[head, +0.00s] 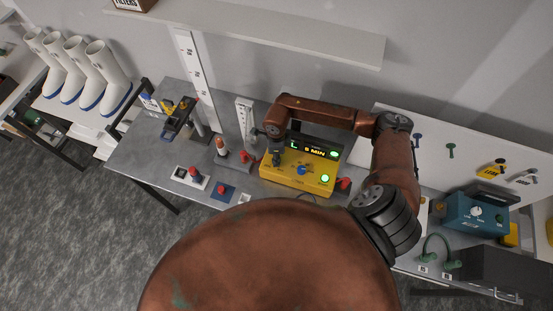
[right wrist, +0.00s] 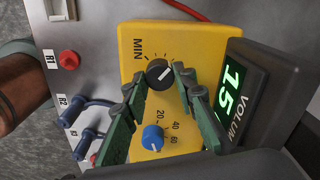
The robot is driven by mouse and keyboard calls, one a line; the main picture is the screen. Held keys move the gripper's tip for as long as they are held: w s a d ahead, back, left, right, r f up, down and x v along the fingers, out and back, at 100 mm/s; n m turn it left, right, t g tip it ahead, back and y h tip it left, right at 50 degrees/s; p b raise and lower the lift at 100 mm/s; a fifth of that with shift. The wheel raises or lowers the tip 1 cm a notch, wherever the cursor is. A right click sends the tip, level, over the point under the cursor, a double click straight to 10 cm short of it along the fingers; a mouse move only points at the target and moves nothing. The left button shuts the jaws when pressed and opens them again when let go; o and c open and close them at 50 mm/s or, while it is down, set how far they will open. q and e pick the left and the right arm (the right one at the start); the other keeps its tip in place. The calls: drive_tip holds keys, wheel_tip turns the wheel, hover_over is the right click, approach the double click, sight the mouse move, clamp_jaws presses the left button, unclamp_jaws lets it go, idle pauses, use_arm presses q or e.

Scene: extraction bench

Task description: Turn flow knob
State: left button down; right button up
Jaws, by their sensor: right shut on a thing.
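A yellow box (head: 290,181) with knobs stands on the grey bench, and it fills the middle of the right wrist view (right wrist: 205,45). Its black knob (right wrist: 162,73) with a white pointer line sits beside a scale and the printed letters "MIN"; I cannot read a fuller label. My right gripper (right wrist: 157,77) is shut on this black knob, one green finger on each side. In the head view the gripper (head: 276,153) is over the box's left end and hides the knob. A blue knob (right wrist: 152,138) with numbers such as 20, 40 and 60 is apart from the fingers.
A dark display (right wrist: 240,95) with green digits adjoins the box. Red-topped items (head: 194,173) and a white upright scale (head: 245,120) stand to the left. A blue device (head: 473,212) is at the right. A shelf (head: 270,30) runs above; white boots (head: 107,75) stand far left.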

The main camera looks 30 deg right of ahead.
drive_tip(key=shift+m+b, duration=0.7)
drive_tip(key=shift+m, duration=0.5)
drive_tip(key=o, duration=1.2)
drive_tip(key=shift+c, duration=0.2)
drive_tip(key=shift+r, duration=0.1)
wheel_tip(320, 180, up, 12)
